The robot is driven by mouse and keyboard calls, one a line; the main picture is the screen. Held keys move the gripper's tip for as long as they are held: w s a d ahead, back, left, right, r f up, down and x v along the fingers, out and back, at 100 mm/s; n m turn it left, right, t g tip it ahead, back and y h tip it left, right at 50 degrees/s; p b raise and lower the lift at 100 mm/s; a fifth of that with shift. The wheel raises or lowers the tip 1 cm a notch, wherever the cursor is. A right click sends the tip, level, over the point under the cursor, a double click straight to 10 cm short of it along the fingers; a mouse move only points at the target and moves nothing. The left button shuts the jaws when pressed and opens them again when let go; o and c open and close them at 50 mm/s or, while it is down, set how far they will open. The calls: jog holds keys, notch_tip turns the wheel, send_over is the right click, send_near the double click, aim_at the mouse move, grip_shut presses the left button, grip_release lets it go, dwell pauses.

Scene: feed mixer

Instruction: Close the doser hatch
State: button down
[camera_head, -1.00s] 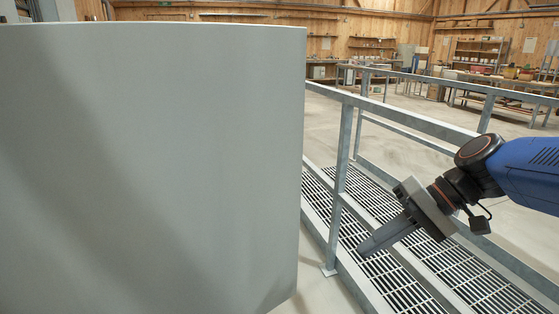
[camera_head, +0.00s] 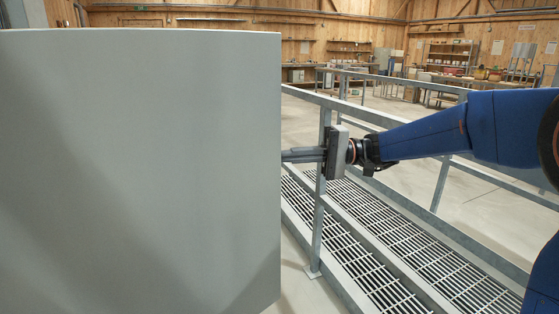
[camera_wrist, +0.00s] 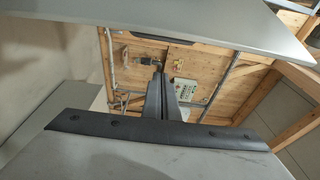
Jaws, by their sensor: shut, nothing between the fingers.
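A large, smooth pale grey panel (camera_head: 140,170) with a slightly curved top edge fills the left half of the head view. It looks like the doser hatch, but I cannot tell for certain; no handle or hinge shows. My gripper (camera_head: 286,155) is level at the panel's right edge, fingers pointing left. The fingertips reach that edge or pass just behind it; contact is unclear. In the wrist view my gripper (camera_wrist: 159,74) has its fingers together with nothing held. A grey panel (camera_wrist: 190,20) crosses the top of that view, beyond the fingers.
A galvanized railing (camera_head: 320,190) and a grated walkway (camera_head: 390,250) lie right of the panel, beneath my arm. Workbenches and shelves (camera_head: 450,52) stand far back against the wooden wall. In the wrist view, a control box (camera_wrist: 186,88) hangs on wooden boards.

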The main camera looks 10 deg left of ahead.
aim_at(259, 166)
jog(key=s+a, duration=0.5)
jog(key=s, duration=0.1)
jog(key=shift+a, duration=0.3)
jog(key=shift+s+d, duration=0.1)
dwell(0.4)
